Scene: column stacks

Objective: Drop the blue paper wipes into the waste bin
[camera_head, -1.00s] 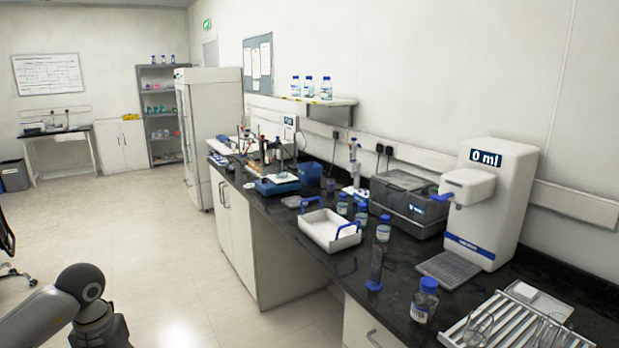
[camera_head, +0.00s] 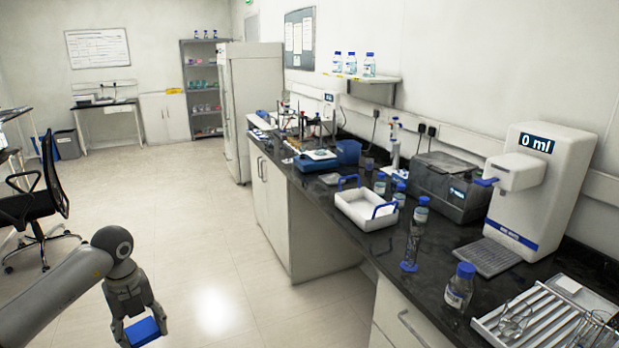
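My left gripper (camera_head: 140,329) is low at the left of the head view, pointing down over the floor. Its fingers are on either side of a blue block, which looks like the blue paper wipes (camera_head: 143,331). The fingers appear shut on it, and its lower part is cut off by the picture's bottom edge. A dark grey bin with a blue part (camera_head: 66,144), which looks like the waste bin, stands on the floor far off at the left, beside the desk. My gripper is far from it. My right gripper is not in view.
A black office chair (camera_head: 38,208) stands at the left, between my arm and the bin. The pale floor (camera_head: 185,220) in the middle is clear. A long black-topped bench (camera_head: 345,232) with bottles, a tray and instruments runs along the right. A white desk (camera_head: 106,104) stands at the back.

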